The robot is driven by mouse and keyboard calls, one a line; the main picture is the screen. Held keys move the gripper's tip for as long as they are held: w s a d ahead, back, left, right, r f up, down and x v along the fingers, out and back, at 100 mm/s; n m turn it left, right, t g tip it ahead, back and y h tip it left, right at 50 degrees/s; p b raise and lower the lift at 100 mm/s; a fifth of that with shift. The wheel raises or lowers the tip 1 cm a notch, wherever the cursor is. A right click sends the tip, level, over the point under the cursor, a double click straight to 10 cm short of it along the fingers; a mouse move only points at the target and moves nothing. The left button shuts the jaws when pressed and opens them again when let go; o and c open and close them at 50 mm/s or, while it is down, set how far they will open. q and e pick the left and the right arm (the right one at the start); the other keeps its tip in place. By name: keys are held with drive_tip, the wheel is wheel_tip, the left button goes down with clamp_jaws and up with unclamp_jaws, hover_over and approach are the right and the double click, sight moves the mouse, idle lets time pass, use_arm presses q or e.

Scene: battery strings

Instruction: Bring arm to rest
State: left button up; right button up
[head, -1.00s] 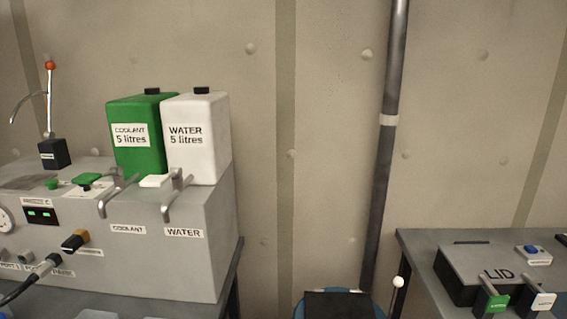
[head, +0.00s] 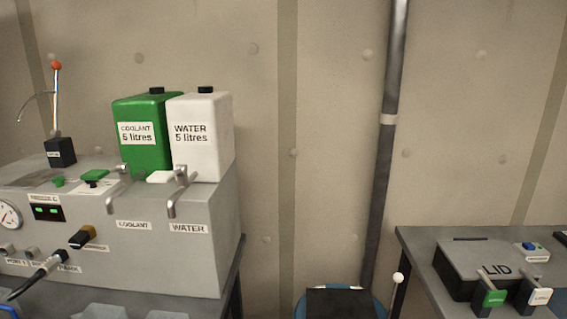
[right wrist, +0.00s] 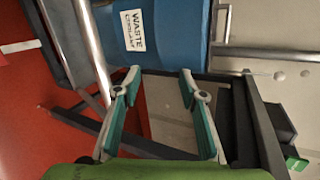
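My right gripper (right wrist: 158,82) shows in the right wrist view. Its two green-lined fingers are spread apart with nothing between them. Beyond the fingertips is a blue container (right wrist: 178,35) with a label reading WASTE COOLANT. I cannot tell whether the fingers touch anything. Neither gripper nor arm shows in the head view, so my left gripper is out of sight.
A grey machine (head: 190,255) stands at left, carrying a green coolant tank (head: 145,160) and a white water tank (head: 205,150) with taps. At right is a table (head: 415,240) with a lidded box (head: 470,260). A dark pipe (head: 384,170) runs up the wall.

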drive_tip(key=s+a+f+n+g, duration=0.1)
drive_tip(key=s+f+n+g, duration=0.6)
drive_tip(key=s+f+n, duration=0.9)
drive_tip(key=s+f+n+g, duration=0.2)
drive_tip(key=s+f, duration=0.3)
drive_tip(key=s, duration=0.5)
drive_tip(key=s+d+f+n+g, duration=0.1)
drive_tip(key=s+f+n+g, duration=0.2)
drive_tip(key=s, duration=0.8)
wheel_tip(320, 180, down, 2)
drive_tip(key=shift+d+f+n, duration=0.1)
drive_tip(key=shift+d+n, duration=0.1)
drive_tip(key=shift+n, duration=0.5)
